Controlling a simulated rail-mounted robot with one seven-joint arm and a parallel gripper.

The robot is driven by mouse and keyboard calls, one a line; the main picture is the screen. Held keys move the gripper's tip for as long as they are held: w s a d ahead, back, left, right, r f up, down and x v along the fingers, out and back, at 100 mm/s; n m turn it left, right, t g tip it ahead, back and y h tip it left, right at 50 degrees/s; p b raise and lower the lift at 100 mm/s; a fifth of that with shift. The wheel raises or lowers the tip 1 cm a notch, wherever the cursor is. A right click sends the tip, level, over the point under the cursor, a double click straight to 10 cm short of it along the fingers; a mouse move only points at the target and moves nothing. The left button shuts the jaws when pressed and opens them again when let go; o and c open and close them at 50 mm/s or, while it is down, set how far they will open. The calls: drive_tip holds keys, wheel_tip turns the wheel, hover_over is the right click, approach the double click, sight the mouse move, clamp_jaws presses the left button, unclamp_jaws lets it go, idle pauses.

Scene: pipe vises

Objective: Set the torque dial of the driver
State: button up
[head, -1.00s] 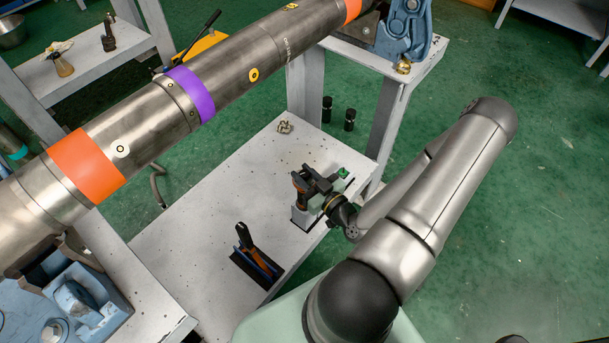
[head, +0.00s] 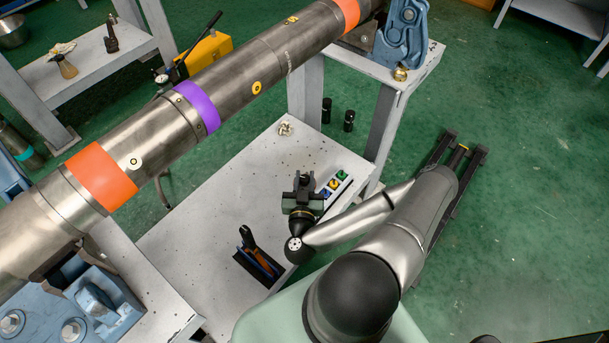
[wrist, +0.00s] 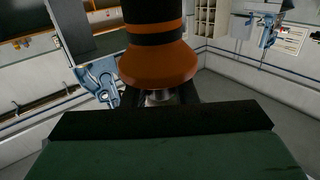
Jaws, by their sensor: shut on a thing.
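The driver shows in the wrist view as an orange and black body (wrist: 157,50) with a flared orange collar, close to the camera. A short metal part shows below the collar, partly hidden by a black and dark green block (wrist: 165,150) across the bottom. In the head view my gripper (head: 303,182) is above the workbench near its right edge, shut on the driver. My gripper and wrist hide most of the driver there. The torque dial's marks cannot be read in either view.
The long pipe (head: 150,131) crosses at upper left. The workbench (head: 215,215) is clear at middle left.

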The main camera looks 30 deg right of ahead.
drive_tip(key=shift+m+h, duration=0.3)
drive_tip(key=shift+h, duration=0.1)
drive_tip(key=o, duration=1)
drive_tip(key=shift+c, duration=0.2)
